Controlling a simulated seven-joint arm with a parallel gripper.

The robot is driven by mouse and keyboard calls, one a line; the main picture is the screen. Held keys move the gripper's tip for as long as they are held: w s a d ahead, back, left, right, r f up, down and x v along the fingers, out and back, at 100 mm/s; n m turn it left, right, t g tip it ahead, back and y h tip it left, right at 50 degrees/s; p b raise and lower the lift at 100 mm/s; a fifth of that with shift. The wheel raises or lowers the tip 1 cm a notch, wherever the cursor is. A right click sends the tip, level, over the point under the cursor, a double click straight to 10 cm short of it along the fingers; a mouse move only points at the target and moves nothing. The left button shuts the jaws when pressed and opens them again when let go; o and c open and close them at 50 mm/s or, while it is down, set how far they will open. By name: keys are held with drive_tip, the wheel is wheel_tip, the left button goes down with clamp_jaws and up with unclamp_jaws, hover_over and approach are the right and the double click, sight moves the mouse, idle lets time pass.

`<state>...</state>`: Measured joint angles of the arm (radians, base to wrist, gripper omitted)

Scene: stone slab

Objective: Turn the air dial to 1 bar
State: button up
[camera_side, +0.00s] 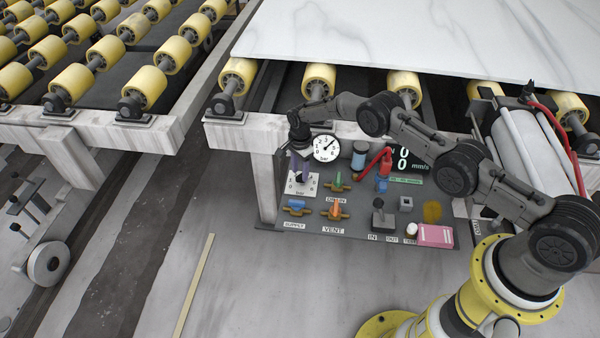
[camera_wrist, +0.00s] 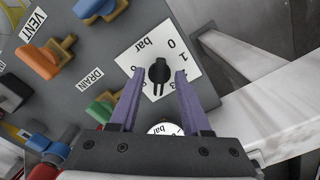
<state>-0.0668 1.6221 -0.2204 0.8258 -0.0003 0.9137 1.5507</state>
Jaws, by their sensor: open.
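The air dial is a white square plate (camera_wrist: 142,58) marked "bar" with printed numbers, 0 and 1 being readable in the wrist view. At its centre is a black knob (camera_wrist: 159,73), whose narrow end points down the picture, away from the 0 and 1. My gripper (camera_wrist: 160,74) is open, with one purple finger on each side of the knob and a visible gap on both sides. In the side view my gripper (camera_side: 300,178) is over the dial plate (camera_side: 312,180) and hides most of the knob. A round pressure gauge (camera_side: 327,147) stands behind the dial.
Close by on the grey panel are a green drain valve (camera_side: 338,181), an orange vent valve (camera_side: 336,210) and a blue supply valve (camera_side: 296,204). A pink block (camera_side: 436,235) lies at the panel's right. A pale frame leg (camera_side: 263,188) stands close to the dial's left.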

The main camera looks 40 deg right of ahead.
drive_tip(key=shift+f, duration=0.65)
clamp_jaws()
